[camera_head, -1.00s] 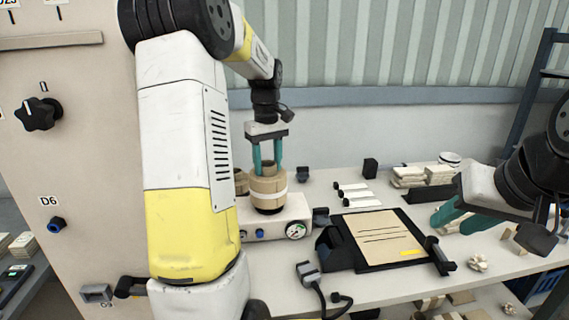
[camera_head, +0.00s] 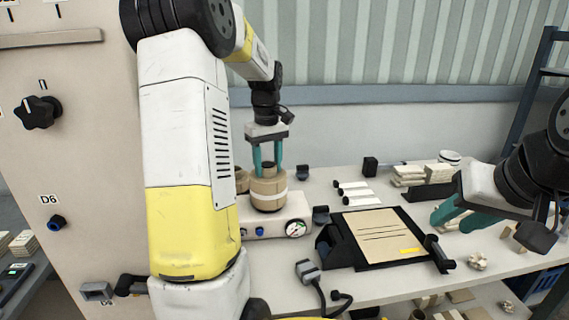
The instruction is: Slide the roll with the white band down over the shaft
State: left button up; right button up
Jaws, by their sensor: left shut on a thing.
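The roll with the white band (camera_head: 268,192) is a tan kraft roll with a white stripe around it. It is upright at the top of the white box with the gauge (camera_head: 275,228). My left gripper (camera_head: 267,166) points down from above with its teal fingers shut on the roll's upper part. The shaft cannot be made out; the roll and fingers cover that spot. My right gripper (camera_head: 448,214) is at the right over the table, its teal fingers apart and nothing seen between them.
Another tan roll (camera_head: 242,180) stands behind, partly hidden by my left arm. A black tray with a kraft sheet (camera_head: 375,235) lies to the right, with white strips (camera_head: 352,190) behind it. Stacked tan blocks (camera_head: 437,173) stand farther right. A black cable plug (camera_head: 309,272) lies at the front.

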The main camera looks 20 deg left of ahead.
pick_arm(q)
jog(key=shift+f, duration=0.25)
dwell(0.4)
jog(key=o, duration=1.4)
jog(key=shift+o, duration=0.2)
